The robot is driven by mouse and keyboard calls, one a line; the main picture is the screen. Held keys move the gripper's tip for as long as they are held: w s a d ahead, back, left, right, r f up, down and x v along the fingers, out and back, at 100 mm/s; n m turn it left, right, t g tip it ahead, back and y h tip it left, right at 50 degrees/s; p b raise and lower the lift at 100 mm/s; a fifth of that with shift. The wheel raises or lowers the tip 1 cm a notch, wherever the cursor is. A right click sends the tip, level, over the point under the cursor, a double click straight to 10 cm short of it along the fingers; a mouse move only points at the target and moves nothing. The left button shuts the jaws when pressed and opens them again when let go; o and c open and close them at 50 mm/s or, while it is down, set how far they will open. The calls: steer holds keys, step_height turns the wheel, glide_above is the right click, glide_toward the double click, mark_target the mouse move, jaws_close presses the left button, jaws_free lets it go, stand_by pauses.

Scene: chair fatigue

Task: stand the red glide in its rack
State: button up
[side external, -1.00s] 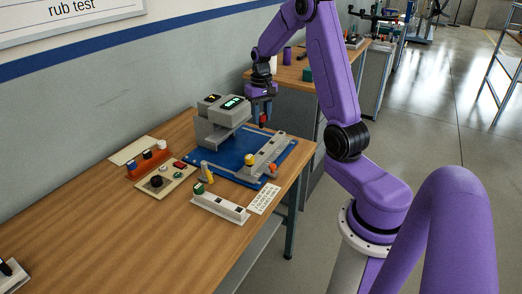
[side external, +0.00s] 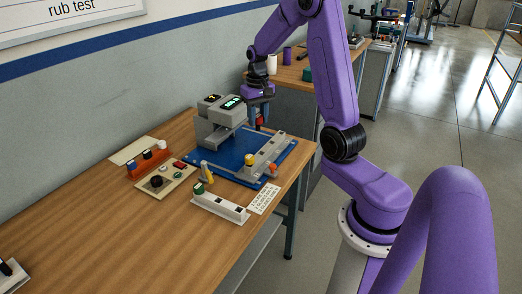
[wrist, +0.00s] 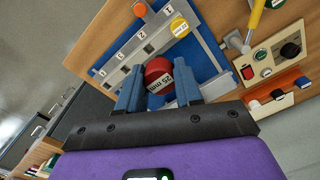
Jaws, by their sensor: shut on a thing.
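The red glide (wrist: 157,72), a rounded piece with a white "25 mm" label, is between the blue fingers of my gripper (wrist: 159,88) in the wrist view. My gripper is shut on it. I cannot tell for sure which holder is the rack.
A grey machine with a green display (side external: 222,122) stands at the board's left. A pale block with dark openings (side external: 222,206) lies in front, with a green piece at its left end. An orange holder (side external: 147,165) and a button panel (side external: 165,183) sit left.

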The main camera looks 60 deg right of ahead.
steer(key=s+a, duration=0.3)
steer(key=a, duration=0.7)
steer(key=s+a+f, duration=0.1)
steer(key=s+a, duration=0.1)
steer(key=a, duration=0.9)
steer(key=shift+s+a+f, duration=0.15)
steer(key=shift+s+f, duration=0.15)
steer(key=shift+s, duration=0.1)
steer(key=shift+f, duration=2.7)
steer(key=shift+f, duration=2.9)
steer(key=shift+f, duration=1.75)
